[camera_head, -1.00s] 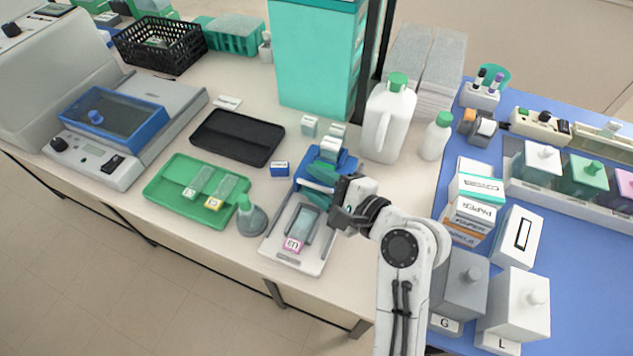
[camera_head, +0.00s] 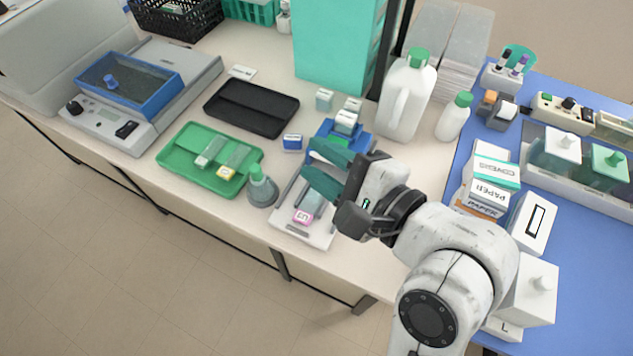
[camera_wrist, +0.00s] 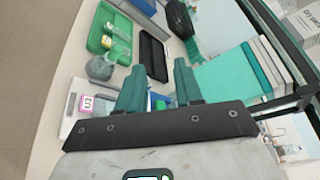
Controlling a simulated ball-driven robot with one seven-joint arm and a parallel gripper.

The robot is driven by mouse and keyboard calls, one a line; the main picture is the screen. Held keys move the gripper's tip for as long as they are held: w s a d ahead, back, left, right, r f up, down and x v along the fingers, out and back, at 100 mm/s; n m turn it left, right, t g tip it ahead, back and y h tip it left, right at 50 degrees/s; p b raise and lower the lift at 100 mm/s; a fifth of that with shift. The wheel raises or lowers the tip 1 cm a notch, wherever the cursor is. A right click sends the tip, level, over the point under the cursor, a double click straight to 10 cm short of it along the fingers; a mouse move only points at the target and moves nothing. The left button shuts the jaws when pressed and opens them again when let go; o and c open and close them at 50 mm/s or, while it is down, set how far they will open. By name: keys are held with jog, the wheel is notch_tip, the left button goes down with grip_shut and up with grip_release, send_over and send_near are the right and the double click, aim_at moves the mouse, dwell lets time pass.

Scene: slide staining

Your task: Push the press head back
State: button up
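The press stands near the front edge of the bench, with a white base plate (camera_head: 296,231) and a blue part (camera_head: 325,127) at its back. A slide with a pink label (camera_head: 303,215) lies on the base; the label also shows in the wrist view (camera_wrist: 86,103). My gripper (camera_head: 311,160) has two teal fingers, spread apart over the press. In the wrist view the fingers (camera_wrist: 160,78) stand apart, with a bit of blue and green seen in the gap. They hide much of the press head, and I cannot tell whether they touch it.
A grey bottle with a green cap (camera_head: 261,187) stands left of the press. Beyond it are a green tray with slides (camera_head: 180,160) and a black tray (camera_head: 250,108). A small blue box (camera_head: 292,142) is close by. White jugs (camera_head: 405,100) stand behind right.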

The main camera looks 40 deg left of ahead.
jog(key=shift+s+d+r, duration=0.35)
jog(key=shift+s+d, duration=0.05)
jog(key=shift+s, duration=0.35)
jog(key=shift+s+d+r, duration=0.4)
jog(key=shift+s+d, duration=0.05)
jog(key=shift+s, duration=0.3)
jog(key=shift+s+d+r, duration=0.35)
jog(key=shift+s+d, duration=0.05)
jog(key=shift+s, duration=0.35)
jog(key=shift+f, duration=0.1)
